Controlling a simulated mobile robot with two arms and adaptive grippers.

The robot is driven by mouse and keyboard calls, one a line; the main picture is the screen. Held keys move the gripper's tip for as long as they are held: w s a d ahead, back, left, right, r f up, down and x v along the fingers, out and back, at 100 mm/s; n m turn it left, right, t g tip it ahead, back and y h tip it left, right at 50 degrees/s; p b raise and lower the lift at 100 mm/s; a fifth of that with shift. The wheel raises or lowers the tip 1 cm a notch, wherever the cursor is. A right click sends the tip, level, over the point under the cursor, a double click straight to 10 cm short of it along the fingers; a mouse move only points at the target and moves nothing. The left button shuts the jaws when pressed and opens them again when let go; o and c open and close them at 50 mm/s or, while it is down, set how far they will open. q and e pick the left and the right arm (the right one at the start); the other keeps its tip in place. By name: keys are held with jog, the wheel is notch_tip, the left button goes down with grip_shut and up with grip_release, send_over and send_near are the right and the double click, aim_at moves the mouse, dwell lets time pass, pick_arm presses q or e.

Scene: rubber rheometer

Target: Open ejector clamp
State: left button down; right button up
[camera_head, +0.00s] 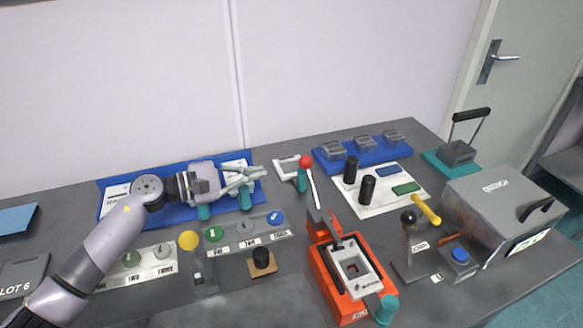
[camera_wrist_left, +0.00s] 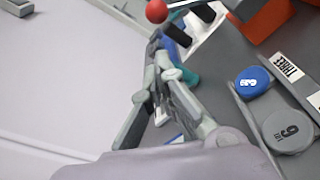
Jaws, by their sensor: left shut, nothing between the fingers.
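An orange clamp device (camera_head: 335,285) with a pale frame on top stands on the bench, right of centre. Its metal lever (camera_head: 313,190) rises from its back end to a red ball knob (camera_head: 306,161). The red ball also shows at the top of the left wrist view (camera_wrist_left: 156,11). I take this as the ejector clamp. My left gripper (camera_head: 260,172) is shut and empty, left of the red ball and apart from it, its fingers pointing toward it. In the wrist view the fingertips (camera_wrist_left: 155,48) lie below the ball. My right gripper is not in view.
A blue board (camera_head: 108,208) lies under my left arm. Sample discs on a grey strip (camera_head: 245,233), a yellow-knobbed lever (camera_head: 189,241) and a black-knobbed lever (camera_head: 408,217) stand nearby. A grey box machine (camera_head: 490,205) is at right. A blue tray (camera_head: 345,163) lies behind.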

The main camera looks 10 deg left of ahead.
aim_at(312, 182)
pick_arm(q)
jog(key=shift+s+d+r, duration=0.1)
jog(key=shift+s+r, duration=0.05)
jog(key=shift+s, duration=0.05)
jog(key=shift+w, duration=0.1)
jog(key=p+x, duration=0.3)
jog(key=x, duration=0.7)
jog(key=shift+p, duration=0.3)
